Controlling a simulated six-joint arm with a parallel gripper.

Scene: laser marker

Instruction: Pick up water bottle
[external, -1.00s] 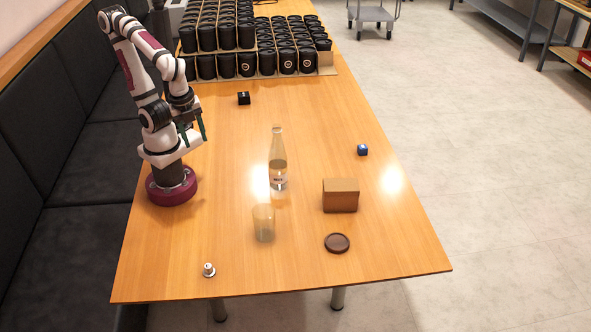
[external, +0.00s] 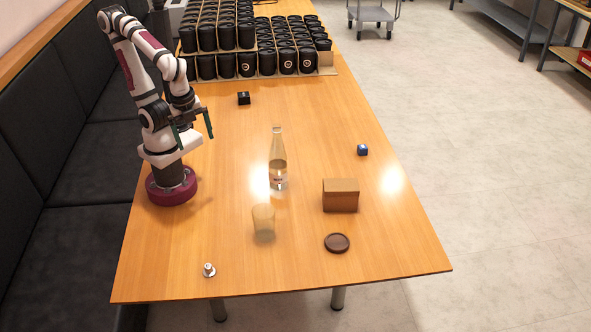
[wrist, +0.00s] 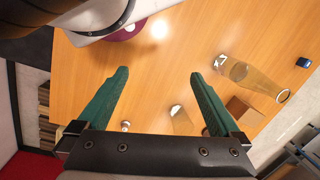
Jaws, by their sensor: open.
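The clear glass water bottle (external: 278,163) stands upright near the middle of the wooden table. It has a narrow neck and a label low on its body. In the wrist view the bottle (wrist: 252,76) shows at the upper right, outside the fingers. My gripper (external: 194,139) hangs above the table to the left of the bottle, apart from it.
A drinking glass (external: 263,219) stands in front of the bottle. A brown box (external: 340,196) and a dark round disc (external: 337,243) are to the right. Several black canisters (external: 288,61) fill the back.

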